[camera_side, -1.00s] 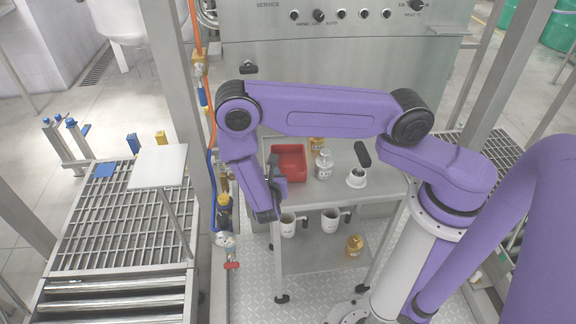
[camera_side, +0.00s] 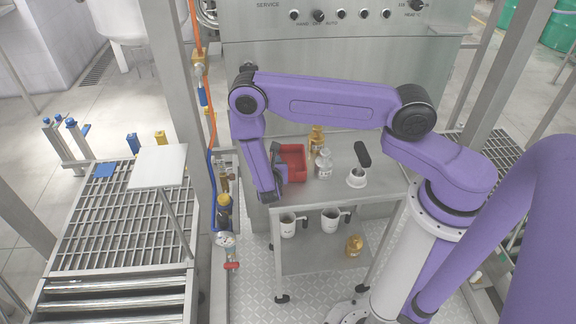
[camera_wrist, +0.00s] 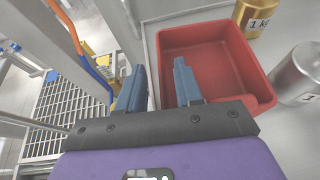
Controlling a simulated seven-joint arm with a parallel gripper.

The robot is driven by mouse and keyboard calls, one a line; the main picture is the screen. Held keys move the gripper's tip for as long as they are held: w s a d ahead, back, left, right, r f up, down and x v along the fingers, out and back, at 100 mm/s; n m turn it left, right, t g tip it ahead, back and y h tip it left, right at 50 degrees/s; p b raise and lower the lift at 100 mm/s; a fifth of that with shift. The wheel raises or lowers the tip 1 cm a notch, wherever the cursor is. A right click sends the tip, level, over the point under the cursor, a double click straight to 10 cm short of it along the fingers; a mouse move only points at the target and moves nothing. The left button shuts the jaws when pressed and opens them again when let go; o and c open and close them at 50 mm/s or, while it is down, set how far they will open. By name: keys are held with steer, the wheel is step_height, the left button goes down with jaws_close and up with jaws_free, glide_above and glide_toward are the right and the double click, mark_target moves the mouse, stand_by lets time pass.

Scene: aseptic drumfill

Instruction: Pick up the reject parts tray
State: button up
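The reject parts tray appears to be the red open-topped tray (camera_wrist: 208,52) on the small steel table. It looks empty in the wrist view. In the side view the tray (camera_side: 294,163) is partly hidden behind my gripper (camera_side: 277,165). My gripper (camera_wrist: 156,82) is open with nothing between its fingers. In the wrist view the right blue finger overlaps the tray's left side, and the left finger lies left of the tray. The tray's left wall shows between the fingertips. I cannot tell the height between fingers and tray.
A silver 1 kg-style weight (camera_wrist: 298,75) stands close right of the tray, and a gold weight (camera_wrist: 252,16) behind it. A white-based item with a black handle (camera_side: 357,177) stands further right on the table (camera_side: 335,193). Posts and hoses (camera_side: 207,110) rise at the left.

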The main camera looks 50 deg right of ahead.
jaws_close()
steer(key=shift+r, duration=0.15)
